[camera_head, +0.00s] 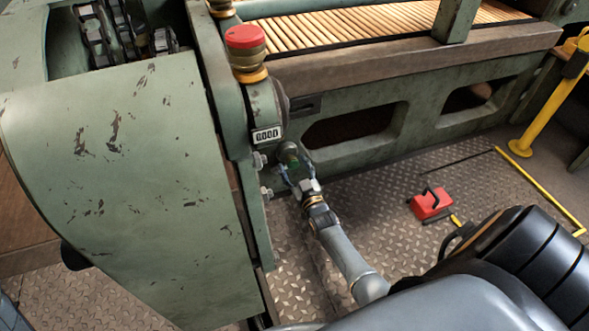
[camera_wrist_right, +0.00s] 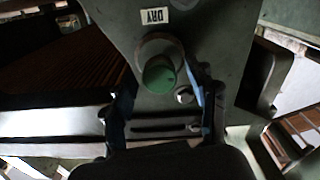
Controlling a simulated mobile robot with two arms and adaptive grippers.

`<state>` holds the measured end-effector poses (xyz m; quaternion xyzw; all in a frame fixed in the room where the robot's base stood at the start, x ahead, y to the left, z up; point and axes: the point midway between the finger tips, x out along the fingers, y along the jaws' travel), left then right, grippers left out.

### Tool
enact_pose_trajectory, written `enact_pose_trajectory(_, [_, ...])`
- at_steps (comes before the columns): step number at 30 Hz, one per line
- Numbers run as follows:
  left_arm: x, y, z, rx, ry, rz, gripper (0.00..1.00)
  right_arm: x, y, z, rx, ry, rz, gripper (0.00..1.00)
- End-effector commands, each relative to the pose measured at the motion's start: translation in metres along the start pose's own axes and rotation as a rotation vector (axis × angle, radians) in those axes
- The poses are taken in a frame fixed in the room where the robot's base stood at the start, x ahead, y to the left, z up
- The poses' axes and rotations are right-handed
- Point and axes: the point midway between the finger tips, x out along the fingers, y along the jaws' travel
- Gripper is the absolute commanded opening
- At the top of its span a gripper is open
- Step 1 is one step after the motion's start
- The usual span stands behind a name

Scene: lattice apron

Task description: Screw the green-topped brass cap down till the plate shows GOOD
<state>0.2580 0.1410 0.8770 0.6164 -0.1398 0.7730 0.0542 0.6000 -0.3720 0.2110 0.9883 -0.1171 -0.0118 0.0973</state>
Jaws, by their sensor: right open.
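The green-topped cap (camera_wrist_right: 160,74) sits on a round collar on the green machine frame in the right wrist view; in the head view it is a small dark green spot (camera_head: 290,156). I cannot make out brass on it. My right gripper (camera_head: 293,172) is open, its blue fingers to either side of the cap; I cannot tell whether they touch it. The gripper also shows in the wrist view (camera_wrist_right: 160,97). A plate reading GOOD (camera_head: 267,135) shows in the head view, below a red-topped brass cap (camera_head: 246,48). My left gripper is not in view.
A large green guard (camera_head: 130,160) fills the left of the head view. Bolts (camera_head: 266,193) stick out beside the gripper. A red box (camera_head: 431,203) lies on the chequered metal floor (camera_head: 400,170). A yellow post (camera_head: 548,100) stands at the right.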

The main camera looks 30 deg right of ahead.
Motion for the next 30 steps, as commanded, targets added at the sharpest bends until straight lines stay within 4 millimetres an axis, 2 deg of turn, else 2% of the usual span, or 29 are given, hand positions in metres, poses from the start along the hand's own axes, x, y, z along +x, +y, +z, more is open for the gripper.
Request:
enact_pose_trajectory(5, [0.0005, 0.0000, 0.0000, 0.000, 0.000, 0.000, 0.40, -0.0001, 0.0002, -0.0002, -0.001, 0.000, 0.000, 0.58])
enact_pose_trajectory(8, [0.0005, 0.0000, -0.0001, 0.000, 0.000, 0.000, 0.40, -0.0002, 0.0002, -0.0002, -0.001, 0.000, 0.000, 0.41])
enact_pose_trajectory(13, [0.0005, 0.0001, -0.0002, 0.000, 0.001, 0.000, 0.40, -0.0003, 0.0002, -0.0002, -0.001, 0.000, 0.000, 0.07])
enact_pose_trajectory(14, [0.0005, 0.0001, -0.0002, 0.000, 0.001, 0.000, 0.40, -0.0003, 0.0002, -0.0002, -0.001, 0.000, 0.000, 0.03])
enact_pose_trajectory(23, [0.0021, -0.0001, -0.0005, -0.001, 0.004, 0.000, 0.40, -0.0003, 0.0003, -0.0007, 0.032, 0.000, 0.000, 0.03])
enact_pose_trajectory(30, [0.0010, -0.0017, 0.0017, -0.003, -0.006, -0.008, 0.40, -0.0003, 0.0011, -0.0012, 0.159, -0.001, -0.001, 0.03])
